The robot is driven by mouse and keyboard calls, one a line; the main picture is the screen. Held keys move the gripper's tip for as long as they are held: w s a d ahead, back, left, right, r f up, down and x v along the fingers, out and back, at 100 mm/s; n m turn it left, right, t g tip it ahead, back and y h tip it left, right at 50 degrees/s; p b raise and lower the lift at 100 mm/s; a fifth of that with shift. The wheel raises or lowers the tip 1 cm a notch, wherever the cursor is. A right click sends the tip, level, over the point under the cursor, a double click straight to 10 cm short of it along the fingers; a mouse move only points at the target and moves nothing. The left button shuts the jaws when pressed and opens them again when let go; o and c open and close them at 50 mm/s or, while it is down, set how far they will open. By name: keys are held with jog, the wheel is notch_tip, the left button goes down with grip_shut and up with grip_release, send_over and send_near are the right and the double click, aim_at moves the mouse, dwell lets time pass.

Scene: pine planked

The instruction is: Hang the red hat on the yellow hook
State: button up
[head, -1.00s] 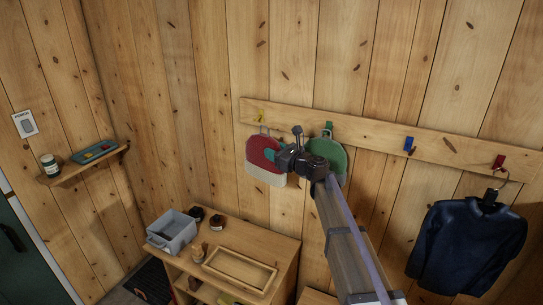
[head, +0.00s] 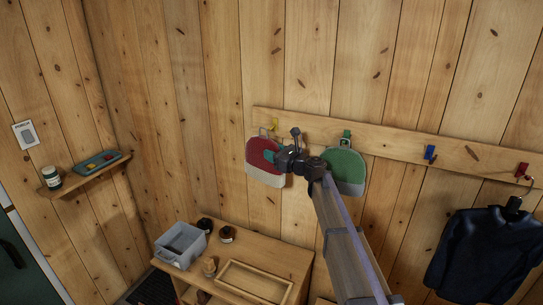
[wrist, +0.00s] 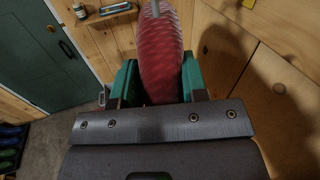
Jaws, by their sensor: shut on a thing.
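The red hat (head: 262,154) has a pale grey band along its bottom and a small loop (head: 263,132) at its top. My gripper (head: 274,156) is shut on its right side and holds it upright in front of the wall. In the wrist view the hat (wrist: 160,60) fills the gap between the teal fingers (wrist: 158,85). The yellow hook (head: 273,124) is on the wooden rail, just above and slightly right of the loop. I cannot tell whether loop and hook touch, or how far apart in depth they are.
A green hat (head: 344,170) hangs from a green hook (head: 346,137) close to the right of my gripper. A blue hook (head: 430,152) is bare. A dark sweater (head: 482,250) hangs below the red hook (head: 521,169). A cabinet (head: 240,250) with a grey bin (head: 180,245) stands below.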

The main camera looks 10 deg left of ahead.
jog(key=w+d+f+b, duration=0.1)
jog(key=w+d, duration=0.1)
jog(key=w, duration=0.4)
jog(key=shift+w+f+b, duration=0.3)
jog(key=shift+w+f, duration=0.05)
dwell(0.6)
jog(key=o, duration=1.3)
jog(key=shift+c, duration=0.2)
notch_tip(320, 180, up, 10)
jog(key=p, duration=1)
jog(key=shift+r, duration=0.2)
jog(key=shift+f, duration=0.2)
